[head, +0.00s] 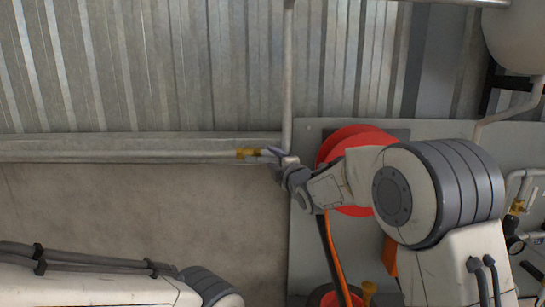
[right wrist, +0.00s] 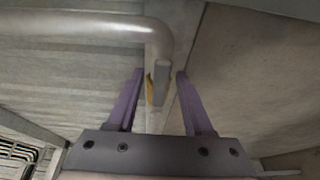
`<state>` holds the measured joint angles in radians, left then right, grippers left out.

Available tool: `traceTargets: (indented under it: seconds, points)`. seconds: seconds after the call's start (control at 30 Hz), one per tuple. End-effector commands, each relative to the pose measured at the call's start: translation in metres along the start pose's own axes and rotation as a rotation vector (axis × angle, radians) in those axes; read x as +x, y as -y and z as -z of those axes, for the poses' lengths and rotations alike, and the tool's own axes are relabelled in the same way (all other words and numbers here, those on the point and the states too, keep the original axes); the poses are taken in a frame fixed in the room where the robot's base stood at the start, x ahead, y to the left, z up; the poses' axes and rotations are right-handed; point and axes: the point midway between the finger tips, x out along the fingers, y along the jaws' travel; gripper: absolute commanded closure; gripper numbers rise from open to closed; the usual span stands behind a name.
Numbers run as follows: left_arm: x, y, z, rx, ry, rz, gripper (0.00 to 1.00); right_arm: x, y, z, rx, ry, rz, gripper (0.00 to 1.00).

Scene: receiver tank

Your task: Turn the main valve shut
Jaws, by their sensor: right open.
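The valve on the wall pipe shows as a brass body (head: 247,153) at the right part of the horizontal pipe in the head view. My right gripper (head: 272,154) is just right of it, close to the pipe's corner. In the right wrist view the open purple fingers of that gripper (right wrist: 159,84) stand on either side of a grey handle-like piece (right wrist: 162,80), with a sliver of brass (right wrist: 149,90) behind it. Gaps show on both sides, so the fingers look apart from it. The handle's full shape is hidden. Of my left arm only links show at lower left; its gripper is out of view.
A pale pipe (head: 289,75) rises up the corrugated wall (head: 180,65). A red reel (head: 345,145) with an orange hose (head: 334,255) is partly behind my right arm. A tank (head: 518,38) is at upper right. The brown wall (head: 140,215) below the pipe is clear.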

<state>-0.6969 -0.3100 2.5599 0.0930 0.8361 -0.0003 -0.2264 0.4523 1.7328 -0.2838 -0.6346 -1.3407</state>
Motion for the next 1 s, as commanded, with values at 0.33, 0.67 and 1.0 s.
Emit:
traceTargets:
  seconds: [0.33,0.67,1.0]
  points:
    - [0.0004,0.0000,0.0000,0.000,0.000,0.000,0.50,-0.0003,0.0005,0.0000,0.000,0.000,0.001,1.00]
    - [0.0004,0.0000,-0.0001,0.000,0.000,0.000,0.50,-0.0005,0.0006,-0.0002,0.000,0.000,0.001,1.00]
    - [0.0004,0.0000,-0.0001,0.000,0.000,0.000,0.50,-0.0006,0.0007,-0.0003,0.000,0.001,0.001,1.00]
